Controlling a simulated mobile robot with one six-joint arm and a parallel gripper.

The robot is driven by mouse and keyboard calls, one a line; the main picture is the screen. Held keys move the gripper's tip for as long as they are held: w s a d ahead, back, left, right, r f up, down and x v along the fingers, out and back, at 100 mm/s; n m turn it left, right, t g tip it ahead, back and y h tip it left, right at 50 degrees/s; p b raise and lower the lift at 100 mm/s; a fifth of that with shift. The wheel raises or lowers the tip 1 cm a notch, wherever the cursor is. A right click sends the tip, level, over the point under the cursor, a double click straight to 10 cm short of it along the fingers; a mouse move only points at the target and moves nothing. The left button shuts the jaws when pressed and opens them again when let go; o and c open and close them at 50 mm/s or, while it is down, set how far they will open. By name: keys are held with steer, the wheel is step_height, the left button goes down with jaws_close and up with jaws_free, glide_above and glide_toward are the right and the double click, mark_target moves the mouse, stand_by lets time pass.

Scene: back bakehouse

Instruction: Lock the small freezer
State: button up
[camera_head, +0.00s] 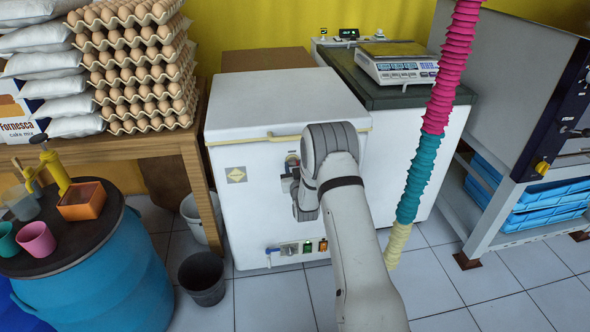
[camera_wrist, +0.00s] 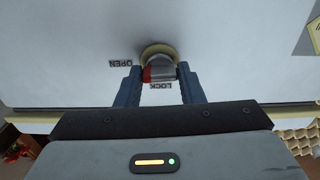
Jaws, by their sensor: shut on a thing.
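The small freezer (camera_head: 245,110) is white, with its lid down and a cream band along the lid edge. In the wrist view its front (camera_wrist: 70,45) fills the background, upside down. A lock knob (camera_wrist: 158,62), grey with a red part, sits in a cream ring. The printed word OPEN (camera_wrist: 120,64) is left of it and LOCK (camera_wrist: 160,87) below it. My gripper (camera_wrist: 158,71) is shut on the knob, one finger on each side. Which word the knob points at, I cannot tell. In the head view my arm hides most of the lock.
A table with stacked egg trays (camera_head: 140,70) stands left of the freezer. A dark bin (camera_head: 203,278) is on the floor at front left, near a blue drum (camera_head: 100,285). A second chest with a scale (camera_head: 398,65) stands close right. A ribbed hose (camera_head: 425,160) hangs near my arm.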

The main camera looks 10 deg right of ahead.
steer(key=shift+n+b, duration=8.6)
steer(key=shift+b, duration=0.6)
steer(key=o, duration=1)
steer(key=shift+s+p, duration=0.8)
steer(key=shift+s, duration=3.05)
